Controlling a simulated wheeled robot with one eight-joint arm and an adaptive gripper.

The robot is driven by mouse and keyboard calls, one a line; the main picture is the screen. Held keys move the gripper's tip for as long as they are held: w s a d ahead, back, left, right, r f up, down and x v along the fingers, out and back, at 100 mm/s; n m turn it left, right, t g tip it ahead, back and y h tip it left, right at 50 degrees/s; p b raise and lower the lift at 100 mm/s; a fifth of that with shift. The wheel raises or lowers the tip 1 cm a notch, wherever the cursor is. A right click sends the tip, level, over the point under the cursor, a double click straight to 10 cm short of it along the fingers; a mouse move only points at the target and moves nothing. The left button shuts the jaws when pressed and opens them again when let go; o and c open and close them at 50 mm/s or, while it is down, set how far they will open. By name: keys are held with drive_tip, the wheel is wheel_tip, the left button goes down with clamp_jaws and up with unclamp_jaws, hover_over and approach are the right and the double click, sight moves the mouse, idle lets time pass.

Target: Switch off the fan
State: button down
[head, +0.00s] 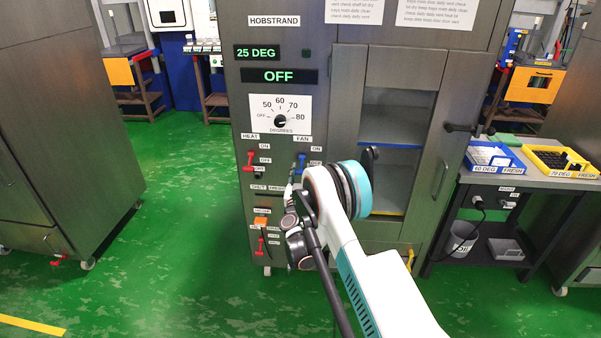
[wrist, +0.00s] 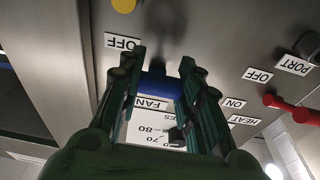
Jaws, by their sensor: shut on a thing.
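The blue fan lever (head: 301,161) is on the front panel of the grey cabinet, under the FAN label (head: 301,139) and level with the ON mark. In the wrist view, which shows the panel upside down, the blue lever (wrist: 158,86) lies between my fingertips, close to the FAN label (wrist: 151,103). The OFF label (wrist: 122,41) is farther from FAN and clear of the lever. My gripper (head: 297,178) is at the panel, shut on the blue lever. My wrist hides part of the panel in the head view.
The red heat lever (head: 249,160) is left of the fan lever. The orange switch (head: 261,222) and a lower red lever (head: 261,246) are below. The display (head: 279,76) reads OFF. The cabinet's window door (head: 432,130) is to the right, near a side table (head: 540,179) with trays.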

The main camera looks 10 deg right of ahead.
drive_tip(key=c, duration=1.1)
unclamp_jaws()
drive_tip(key=shift+v, duration=3.75)
